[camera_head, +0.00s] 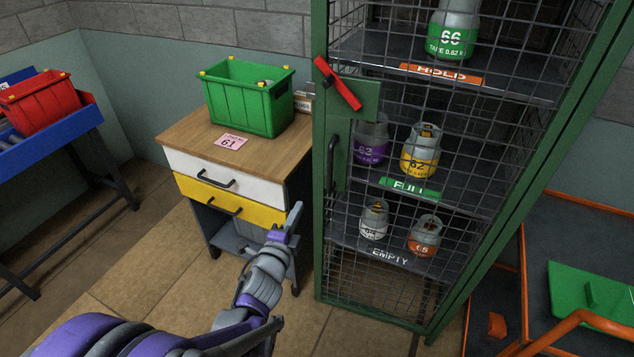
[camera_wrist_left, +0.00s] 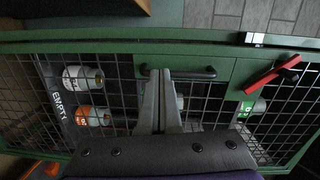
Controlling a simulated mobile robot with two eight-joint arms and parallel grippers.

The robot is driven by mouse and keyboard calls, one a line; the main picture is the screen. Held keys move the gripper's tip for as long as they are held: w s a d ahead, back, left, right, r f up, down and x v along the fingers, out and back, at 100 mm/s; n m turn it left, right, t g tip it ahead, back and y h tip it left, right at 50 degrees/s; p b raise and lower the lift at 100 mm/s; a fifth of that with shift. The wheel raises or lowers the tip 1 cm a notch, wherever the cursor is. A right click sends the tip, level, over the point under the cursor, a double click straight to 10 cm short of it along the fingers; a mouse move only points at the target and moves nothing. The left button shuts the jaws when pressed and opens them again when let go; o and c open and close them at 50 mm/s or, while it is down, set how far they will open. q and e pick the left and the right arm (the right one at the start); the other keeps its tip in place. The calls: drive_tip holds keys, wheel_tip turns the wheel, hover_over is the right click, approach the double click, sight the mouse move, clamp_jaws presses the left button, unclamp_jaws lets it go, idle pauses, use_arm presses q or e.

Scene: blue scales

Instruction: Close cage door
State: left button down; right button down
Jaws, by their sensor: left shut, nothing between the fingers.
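The cage door (camera_head: 345,262) is a green frame with wire mesh, lying across the cage's front or very near it; I cannot tell whether it is fully shut. It fills much of the left wrist view (camera_wrist_left: 30,105). Its black bar handle (camera_head: 332,160) is on the left edge, and also shows in the wrist view (camera_wrist_left: 203,74). A red lever (camera_head: 338,84) above sits slanted; it shows at the right in the wrist view (camera_wrist_left: 274,76). My left gripper (camera_head: 294,212) is shut and empty, left of the door. In the wrist view its fingertips (camera_wrist_left: 161,72) overlap the handle's end; contact is unclear.
Gas cylinders stand on shelves (camera_head: 455,195) behind the mesh. A drawer cabinet (camera_head: 185,135) with a green crate (camera_head: 246,110) stands left of the cage. A blue rack (camera_head: 50,130) holds a red bin (camera_head: 38,103). Orange rails (camera_head: 590,318) are at the right.

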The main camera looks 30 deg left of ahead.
use_arm(q)
drive_tip(key=m, duration=0.1)
approach(320, 169)
drive_tip(key=shift+m+t, duration=0.3)
drive_tip(key=shift+t, duration=0.1)
drive_tip(key=w, duration=0.2)
drive_tip(key=w+a, duration=0.1)
drive_tip(key=w, duration=0.3)
drive_tip(key=shift+w+a+f+p, duration=0.3)
drive_tip(key=shift+w+p, duration=0.05)
drive_tip(key=shift+p, duration=0.05)
use_arm(e)
drive_tip(key=s, duration=0.1)
drive_tip(key=s+d+f, duration=0.1)
drive_tip(key=s, duration=0.1)
drive_tip(key=shift+d+f, duration=0.25)
drive_tip(key=shift+f, duration=0.05)
